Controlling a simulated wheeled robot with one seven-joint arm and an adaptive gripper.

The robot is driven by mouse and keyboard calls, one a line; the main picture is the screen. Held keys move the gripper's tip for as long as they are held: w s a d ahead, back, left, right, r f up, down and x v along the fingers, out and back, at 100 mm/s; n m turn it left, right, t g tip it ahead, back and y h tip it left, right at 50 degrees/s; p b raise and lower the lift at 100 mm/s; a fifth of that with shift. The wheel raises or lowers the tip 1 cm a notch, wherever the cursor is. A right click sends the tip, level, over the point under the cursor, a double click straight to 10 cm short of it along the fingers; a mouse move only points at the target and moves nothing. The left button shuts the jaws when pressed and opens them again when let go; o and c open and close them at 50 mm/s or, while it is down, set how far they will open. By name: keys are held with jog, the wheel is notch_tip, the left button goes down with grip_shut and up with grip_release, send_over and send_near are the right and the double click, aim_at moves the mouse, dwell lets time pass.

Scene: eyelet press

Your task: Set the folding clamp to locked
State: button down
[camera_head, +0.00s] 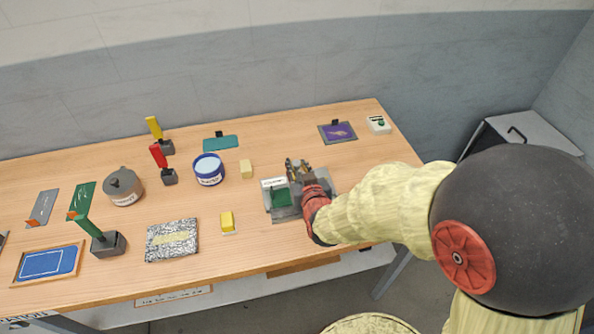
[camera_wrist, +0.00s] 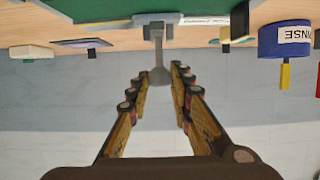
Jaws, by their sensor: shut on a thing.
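The folding clamp (camera_head: 281,198) stands near the right part of the bench, with a green block, a white label and a grey base plate. My gripper (camera_head: 298,172) is at the clamp's right and back side, with my red wrist beside it. In the wrist view, a grey upright bar (camera_wrist: 159,60) with a wider grey head stands between the fingers of my gripper (camera_wrist: 158,75). The gripper is shut on this clamp handle. The finger contact is hard to see, and the wrist partly hides the clamp's right side in the head view.
The wooden bench (camera_head: 250,265) holds red (camera_head: 158,156), yellow (camera_head: 153,128) and green (camera_head: 82,211) levers. A blue-and-white tub (camera_head: 208,169), a grey pot (camera_head: 123,187) and a speckled block (camera_head: 172,240) lie left of the clamp.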

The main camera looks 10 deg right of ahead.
jog(key=shift+f, duration=0.1)
dwell(0.3)
jog(key=c, duration=1.6)
grip_release()
jog(key=shift+s, duration=0.1)
jog(key=shift+v, duration=5.9)
